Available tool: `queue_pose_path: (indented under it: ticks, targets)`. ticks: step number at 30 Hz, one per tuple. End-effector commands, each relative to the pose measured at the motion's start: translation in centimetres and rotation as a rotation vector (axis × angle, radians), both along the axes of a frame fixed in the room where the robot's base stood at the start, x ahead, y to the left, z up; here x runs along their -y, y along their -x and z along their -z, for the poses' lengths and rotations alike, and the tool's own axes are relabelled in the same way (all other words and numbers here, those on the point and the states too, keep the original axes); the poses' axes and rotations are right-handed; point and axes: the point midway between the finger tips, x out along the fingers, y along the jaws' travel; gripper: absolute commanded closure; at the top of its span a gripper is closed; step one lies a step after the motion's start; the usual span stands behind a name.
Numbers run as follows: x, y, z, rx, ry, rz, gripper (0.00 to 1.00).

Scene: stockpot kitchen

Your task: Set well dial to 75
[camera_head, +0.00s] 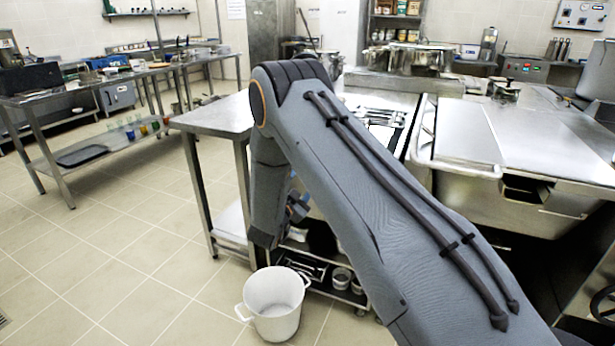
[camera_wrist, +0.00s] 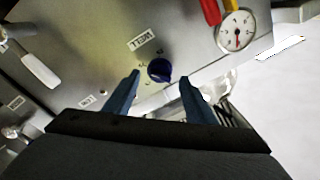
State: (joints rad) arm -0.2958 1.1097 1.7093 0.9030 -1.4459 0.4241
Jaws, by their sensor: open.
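A round dark blue dial (camera_wrist: 159,70) sits on a metal panel in the wrist view, with small scale marks around it and a white lettered label (camera_wrist: 143,41) above. I cannot read its setting clearly. My gripper (camera_wrist: 160,78) is open, its two blue fingers one on each side of the dial in the picture. No contact with the dial is clear, and the gap in depth is hard to tell. In the head view my arm hides most of the panel and the dial.
A round gauge (camera_wrist: 236,32) with a red pipe is up and right of the dial. A pale lever handle (camera_wrist: 40,70) is at the left. A white bucket (camera_head: 274,305) stands on the floor by the steel counter (camera_head: 215,117). The left floor is clear.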

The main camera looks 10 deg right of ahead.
Motion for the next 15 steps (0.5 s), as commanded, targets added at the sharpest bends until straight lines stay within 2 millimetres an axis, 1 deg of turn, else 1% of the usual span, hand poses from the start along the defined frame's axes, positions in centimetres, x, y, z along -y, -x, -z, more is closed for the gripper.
queue_pose_path:
  ticks: [3,6,10,15]
  targets:
    - [-1.1,1.6,0.3,-0.002,0.001,-0.001,0.50]
    - [-1.6,2.4,0.3,-0.001,0.001,0.000,0.50]
    - [-2.0,3.1,0.3,-0.001,0.000,0.001,0.50]
    - [-2.0,3.2,0.3,0.000,0.001,0.001,0.50]
